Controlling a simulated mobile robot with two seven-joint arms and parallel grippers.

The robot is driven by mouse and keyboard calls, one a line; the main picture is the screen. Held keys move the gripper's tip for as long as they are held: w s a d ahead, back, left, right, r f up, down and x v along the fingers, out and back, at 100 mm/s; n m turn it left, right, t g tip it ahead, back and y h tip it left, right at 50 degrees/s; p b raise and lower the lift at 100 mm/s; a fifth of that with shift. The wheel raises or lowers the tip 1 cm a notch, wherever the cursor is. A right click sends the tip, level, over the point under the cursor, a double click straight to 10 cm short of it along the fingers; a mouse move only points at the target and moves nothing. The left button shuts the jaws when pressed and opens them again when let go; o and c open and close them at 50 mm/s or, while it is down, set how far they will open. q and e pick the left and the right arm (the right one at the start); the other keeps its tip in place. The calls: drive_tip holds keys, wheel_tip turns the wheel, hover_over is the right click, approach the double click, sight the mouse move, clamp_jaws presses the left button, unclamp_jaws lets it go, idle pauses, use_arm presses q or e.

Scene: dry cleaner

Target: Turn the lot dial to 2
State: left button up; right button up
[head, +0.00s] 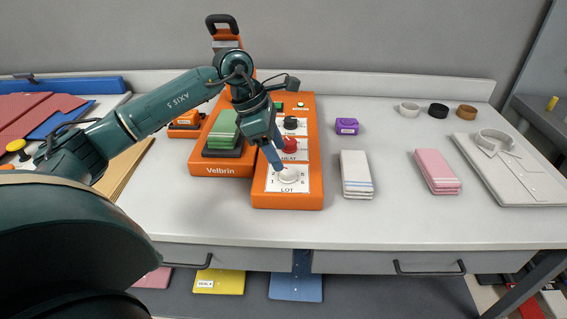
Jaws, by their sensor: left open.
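The lot dial (288,176) is a round white knob on a white label panel marked LOT, at the front end of the orange control box (290,201). Numbers stand around it, and 1 and 6 show at its lower left and right. I cannot tell where the dial points. My left gripper (281,167) comes down from above and behind, with its fingertips at the dial. It is open, and I cannot tell whether the fingers touch the knob. The gripper hides part of the panel behind the dial. My right gripper is not in view.
Behind the dial on the box are a red knob (290,146) and a black knob (291,123). Left stands an orange Velbrin machine (221,170) bearing green cloths. White folded cloths (356,172), pink cloths (435,170) and a folded shirt (508,165) lie right, with clear counter between.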

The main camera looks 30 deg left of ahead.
use_arm(q)
drive_tip(key=v, duration=0.8)
drive_tip(key=shift+f, duration=0.1)
